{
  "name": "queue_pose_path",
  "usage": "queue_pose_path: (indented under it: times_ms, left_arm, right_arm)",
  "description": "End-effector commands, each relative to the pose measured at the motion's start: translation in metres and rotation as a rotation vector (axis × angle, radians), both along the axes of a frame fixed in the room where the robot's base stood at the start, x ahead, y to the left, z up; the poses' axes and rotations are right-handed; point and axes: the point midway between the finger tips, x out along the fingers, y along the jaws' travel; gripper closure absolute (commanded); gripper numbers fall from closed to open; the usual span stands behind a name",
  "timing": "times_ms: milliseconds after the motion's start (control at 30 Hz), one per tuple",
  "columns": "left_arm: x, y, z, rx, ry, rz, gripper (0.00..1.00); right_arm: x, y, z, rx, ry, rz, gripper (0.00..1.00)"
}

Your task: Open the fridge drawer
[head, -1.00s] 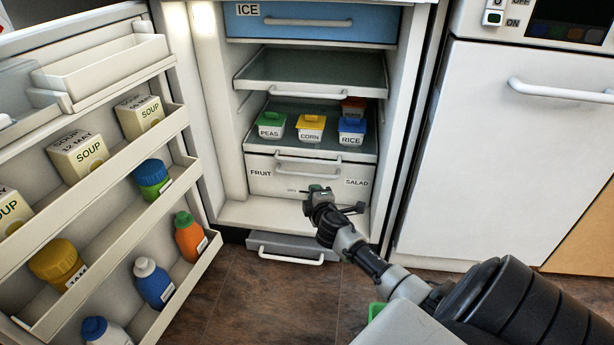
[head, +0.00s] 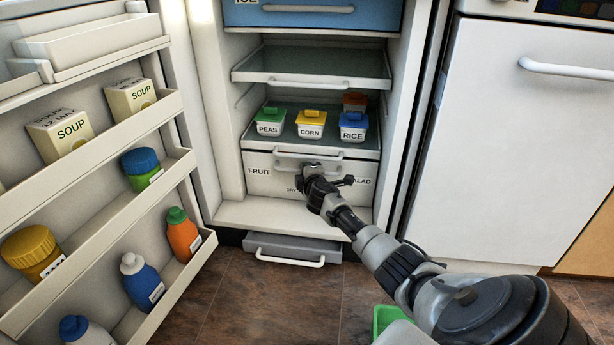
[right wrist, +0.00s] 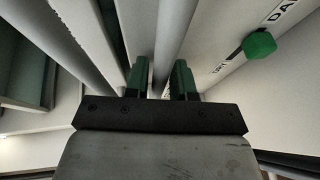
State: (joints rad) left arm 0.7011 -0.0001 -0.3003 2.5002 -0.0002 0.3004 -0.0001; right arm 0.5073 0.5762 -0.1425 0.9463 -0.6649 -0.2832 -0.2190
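The white bottom fridge drawer (head: 262,178), labelled FRUIT and SALAD, sits shut under the lowest shelf. I cannot tell whether the fingers touch the bar. My left gripper is not in view.
Peas (head: 269,124), corn (head: 310,126) and rice (head: 353,129) tubs stand on the shelf above. The open fridge door (head: 90,140) with soup cartons and bottles is at the left. A grey lower drawer (head: 292,247) juts out near the floor.

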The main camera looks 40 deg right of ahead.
Motion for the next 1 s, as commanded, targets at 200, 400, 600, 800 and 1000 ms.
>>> queue_pose_path:
  times_ms: [200, 400, 600, 800, 1000]
  left_arm:
    - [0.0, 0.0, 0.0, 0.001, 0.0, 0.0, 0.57]
    - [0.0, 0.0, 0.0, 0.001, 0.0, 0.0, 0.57]
    - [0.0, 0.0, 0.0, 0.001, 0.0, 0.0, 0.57]
    - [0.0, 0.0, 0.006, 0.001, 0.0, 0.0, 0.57]
    - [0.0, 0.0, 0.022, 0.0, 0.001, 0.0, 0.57]
  right_arm:
    - [0.0, 0.0, 0.0, 0.0, 0.0, 0.0, 0.76]
    - [0.0, 0.0, 0.0, 0.0, 0.0, 0.0, 1.0]
    - [0.0, 0.0, 0.0, 0.0, 0.0, 0.0, 1.0]
    - [-0.006, 0.007, 0.001, 0.002, 0.001, 0.001, 1.0]
    - [-0.024, 0.03, 0.002, 0.003, 0.003, 0.003, 1.0]
